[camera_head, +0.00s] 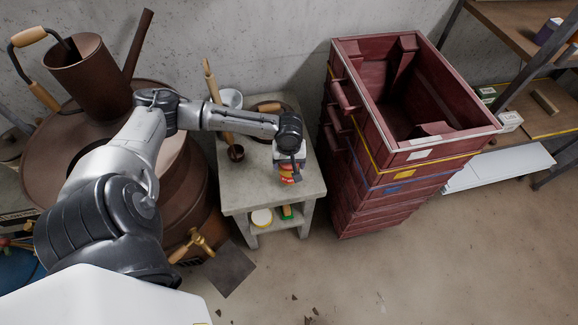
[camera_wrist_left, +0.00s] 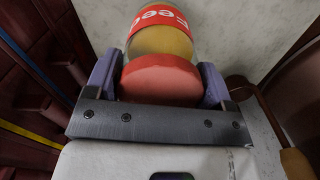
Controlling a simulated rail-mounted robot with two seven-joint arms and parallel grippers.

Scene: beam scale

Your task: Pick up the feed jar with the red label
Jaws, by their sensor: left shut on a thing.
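The feed jar (camera_wrist_left: 163,42) has a yellowish body, a red label with white lettering and a red lid (camera_wrist_left: 160,78). In the left wrist view it sits between the two fingers of my left gripper (camera_wrist_left: 160,85), which is shut on it around the lid. In the head view the jar (camera_head: 287,172) shows small, below my left gripper (camera_head: 290,163), over the grey stand (camera_head: 240,197). I cannot tell whether its base touches the stand. My right gripper is not in view.
A stack of dark red crates (camera_head: 418,139) stands close on the right. A large brown vessel (camera_head: 186,195) stands on the left. A white bowl (camera_head: 232,98) and a wooden-handled tool (camera_head: 211,82) are at the stand's back. Open floor lies in front.

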